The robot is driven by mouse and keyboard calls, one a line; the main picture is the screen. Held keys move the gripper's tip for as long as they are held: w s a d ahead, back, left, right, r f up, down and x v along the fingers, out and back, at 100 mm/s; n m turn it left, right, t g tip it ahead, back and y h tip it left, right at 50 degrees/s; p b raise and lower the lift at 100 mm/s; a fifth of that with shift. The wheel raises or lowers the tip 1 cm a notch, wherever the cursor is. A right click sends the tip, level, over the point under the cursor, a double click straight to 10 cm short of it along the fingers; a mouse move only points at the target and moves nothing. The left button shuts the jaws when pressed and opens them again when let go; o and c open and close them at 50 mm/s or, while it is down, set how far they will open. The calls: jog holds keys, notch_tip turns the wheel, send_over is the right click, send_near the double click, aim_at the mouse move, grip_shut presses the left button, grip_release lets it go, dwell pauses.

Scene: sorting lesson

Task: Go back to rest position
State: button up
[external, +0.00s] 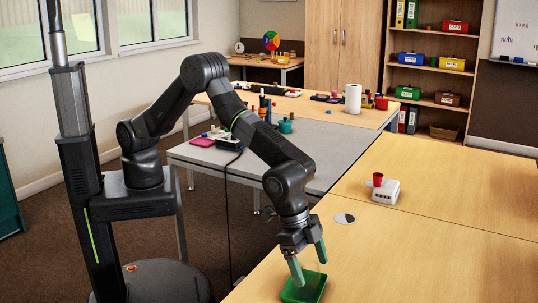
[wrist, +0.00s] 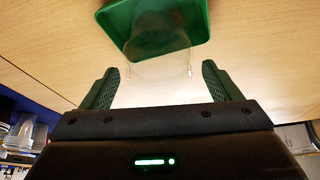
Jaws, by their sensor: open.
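My gripper (external: 310,268) is open, with its two green fingers pointing down over a small green tray (external: 310,290) on the near wooden table. In the wrist view the gripper (wrist: 160,80) has its fingers spread wide apart. The green tray (wrist: 203,22) is at the top of that view. A clear, see-through cup-like object (wrist: 160,72) shows between the fingers and partly over the tray. I cannot tell whether it is fully inside the tray or whether a finger touches it. It cannot be made out in the external view.
A white box (external: 385,193) with a red cup (external: 377,179) on it stands farther along the table. A round grey-and-white disc (external: 345,218) lies nearer. A grey table (external: 215,160) with small items is behind my arm. The right part of the wooden table is clear.

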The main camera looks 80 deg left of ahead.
jog(key=shift+f, duration=0.1)
